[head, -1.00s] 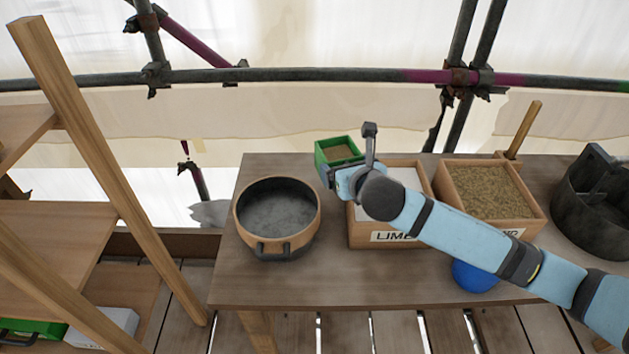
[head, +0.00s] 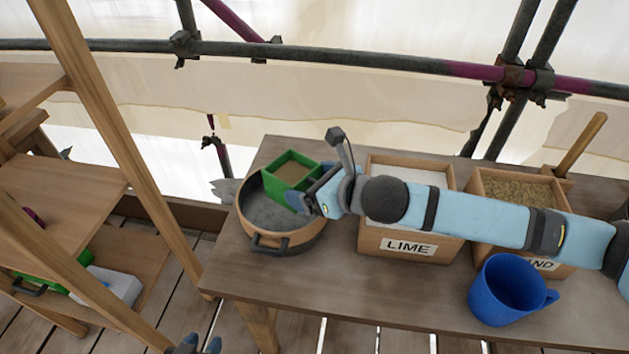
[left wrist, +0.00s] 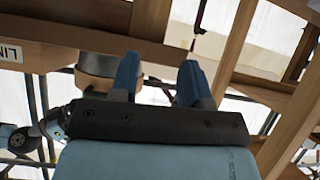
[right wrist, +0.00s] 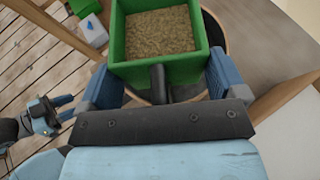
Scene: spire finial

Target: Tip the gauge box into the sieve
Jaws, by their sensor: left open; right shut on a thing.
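The green gauge box (head: 289,180), filled with sand, is held by my right gripper (head: 318,190) over the back right part of the sieve (head: 262,240). The sieve is a round wooden-rimmed pan with a dark inside, standing on the table's left end. In the right wrist view the gauge box (right wrist: 158,40) looks upright, with its handle between my right fingers (right wrist: 163,82). The sieve's rim shows partly behind it. My left gripper (head: 196,346) is low at the bottom edge of the head view, in front of the table. In the left wrist view its fingers (left wrist: 160,78) are apart and empty.
A lime box (head: 408,246) and a sand box (head: 535,264) stand right of the sieve on the table (head: 330,285). A blue mug (head: 506,290) is near the front edge. A wooden shelf (head: 110,130) stands at left, with scaffold pipes behind.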

